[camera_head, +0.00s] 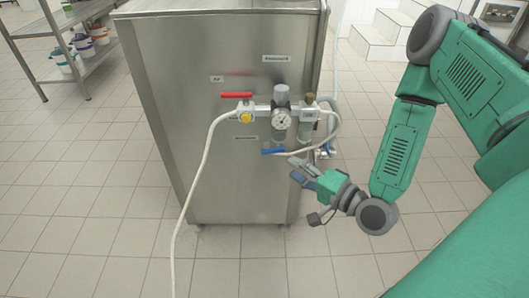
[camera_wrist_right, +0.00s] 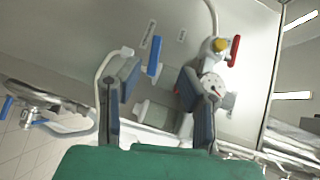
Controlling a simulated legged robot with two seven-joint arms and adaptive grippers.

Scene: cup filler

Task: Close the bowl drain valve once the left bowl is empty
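A blue valve handle (camera_head: 273,151) sits below the pressure gauge (camera_head: 282,119) on the front of a steel cabinet (camera_head: 225,60). It also shows in the right wrist view (camera_wrist_right: 155,55), beyond my fingers. My right gripper (camera_head: 303,174) is just below and right of this handle, apart from it. Its two fingers (camera_wrist_right: 158,85) are spread with nothing held between them. Another blue handle (camera_wrist_right: 8,105) is on a metal fitting at the left of the wrist view. I cannot tell which handle is the bowl drain valve. No bowl is recognisable. My left gripper is not in view.
A red handle (camera_head: 237,95) and a yellow knob (camera_head: 246,117) are at the left of the gauge. A white hose (camera_head: 190,180) hangs to the floor. A shelf with buckets (camera_head: 67,60) stands back left, white steps (camera_head: 380,35) back right.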

